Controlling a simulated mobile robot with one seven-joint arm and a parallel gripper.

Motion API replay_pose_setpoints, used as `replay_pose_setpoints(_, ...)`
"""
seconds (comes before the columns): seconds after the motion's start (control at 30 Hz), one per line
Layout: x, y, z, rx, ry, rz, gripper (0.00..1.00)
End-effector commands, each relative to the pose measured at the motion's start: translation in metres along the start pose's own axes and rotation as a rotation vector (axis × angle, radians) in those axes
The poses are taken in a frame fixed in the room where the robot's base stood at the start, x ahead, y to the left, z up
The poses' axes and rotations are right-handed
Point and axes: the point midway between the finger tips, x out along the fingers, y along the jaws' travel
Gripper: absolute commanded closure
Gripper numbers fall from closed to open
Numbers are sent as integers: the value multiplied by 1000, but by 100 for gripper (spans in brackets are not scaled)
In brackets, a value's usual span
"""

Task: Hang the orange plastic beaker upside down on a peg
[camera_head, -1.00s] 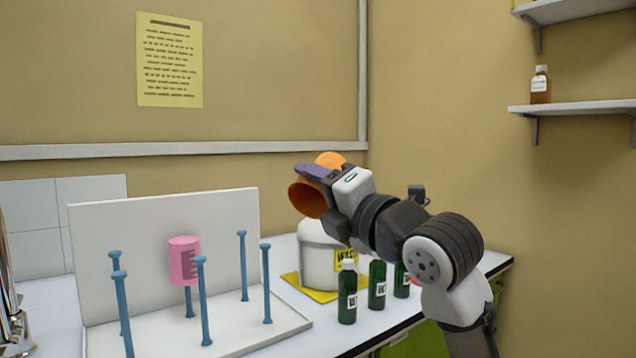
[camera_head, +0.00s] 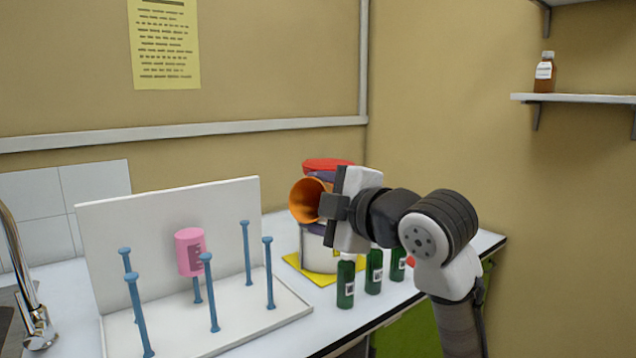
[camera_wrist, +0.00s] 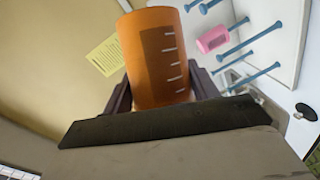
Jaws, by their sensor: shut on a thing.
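The orange beaker (camera_head: 305,199) is held in my gripper (camera_head: 322,203), above the counter and in front of the white bucket. Its open mouth faces left and somewhat toward the head camera, so it lies roughly on its side. In the wrist view the orange beaker (camera_wrist: 155,58) sits between the two dark fingers, its graduation marks showing. The peg rack (camera_head: 180,335) stands to the left, with several blue upright pegs (camera_head: 270,275) clear of the beaker. A pink beaker (camera_head: 190,252) hangs upside down on one back peg.
A white bucket (camera_head: 318,250) with a red top (camera_head: 328,164) stands on a yellow mat behind my gripper. Green bottles (camera_head: 345,283) stand below it near the counter edge. A faucet (camera_head: 30,290) is at the far left.

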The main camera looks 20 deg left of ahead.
Motion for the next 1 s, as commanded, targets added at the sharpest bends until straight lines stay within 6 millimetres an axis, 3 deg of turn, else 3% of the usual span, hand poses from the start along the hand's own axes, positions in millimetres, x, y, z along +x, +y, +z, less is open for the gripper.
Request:
replay_pose_setpoints(0.37,0,3,-1,193,2,-70,68)
replay_pose_setpoints(0.8,0,5,-1,583,4,-214,68)
replay_pose_setpoints(1.0,0,1,0,654,5,-239,68)
